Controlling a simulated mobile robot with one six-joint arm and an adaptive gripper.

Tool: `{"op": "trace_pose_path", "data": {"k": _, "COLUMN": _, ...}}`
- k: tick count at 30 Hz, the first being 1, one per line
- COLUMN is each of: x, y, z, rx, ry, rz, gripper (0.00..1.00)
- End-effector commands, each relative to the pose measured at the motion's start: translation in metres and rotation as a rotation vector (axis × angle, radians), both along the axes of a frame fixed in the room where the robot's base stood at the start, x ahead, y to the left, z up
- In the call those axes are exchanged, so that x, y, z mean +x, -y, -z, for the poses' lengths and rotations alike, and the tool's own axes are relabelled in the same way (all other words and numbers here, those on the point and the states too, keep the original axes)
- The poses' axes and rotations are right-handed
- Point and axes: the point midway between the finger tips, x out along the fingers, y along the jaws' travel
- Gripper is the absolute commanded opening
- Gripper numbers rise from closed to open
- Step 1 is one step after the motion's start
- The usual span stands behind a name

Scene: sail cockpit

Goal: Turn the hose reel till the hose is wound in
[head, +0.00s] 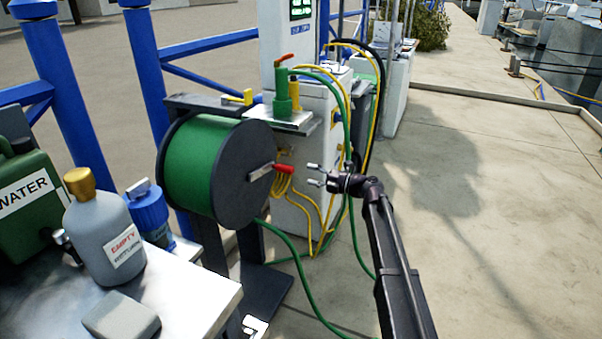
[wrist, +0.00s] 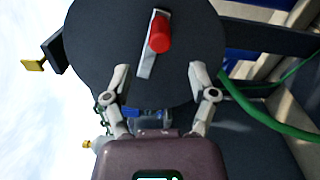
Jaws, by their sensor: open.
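The hose reel (head: 225,165) has black side discs and a drum covered in green hose, and stands on a dark frame. In the wrist view its black disc (wrist: 105,40) fills the upper middle. A metal crank with a red handle (head: 284,168) sticks out from the disc; the handle (wrist: 159,33) also shows beyond my fingertips in the wrist view. Green hose (head: 300,262) runs from the reel down onto the ground. My gripper (head: 313,176) is open and empty, just right of the red handle and apart from it.
A white service pedestal (head: 305,150) with yellow and green hoses stands behind the reel. A metal table (head: 190,300) at front left bears a green WATER can (head: 25,195) and a grey bottle (head: 103,240). Blue posts (head: 140,70) stand behind. Paving at right (head: 500,210) is clear.

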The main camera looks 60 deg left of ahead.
Motion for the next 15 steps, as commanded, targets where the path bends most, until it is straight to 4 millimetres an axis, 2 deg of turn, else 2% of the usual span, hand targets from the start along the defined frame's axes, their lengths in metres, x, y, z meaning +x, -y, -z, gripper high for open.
{"op": "trace_pose_path", "data": {"k": 5, "x": 0.0061, "y": 0.0088, "z": 0.0000, "rx": 0.000, "ry": 0.000, "rz": -0.001, "gripper": 0.74}}
{"op": "trace_pose_path", "data": {"k": 15, "x": 0.0075, "y": 0.0098, "z": 0.0000, "rx": 0.000, "ry": 0.000, "rz": 0.000, "gripper": 0.74}}
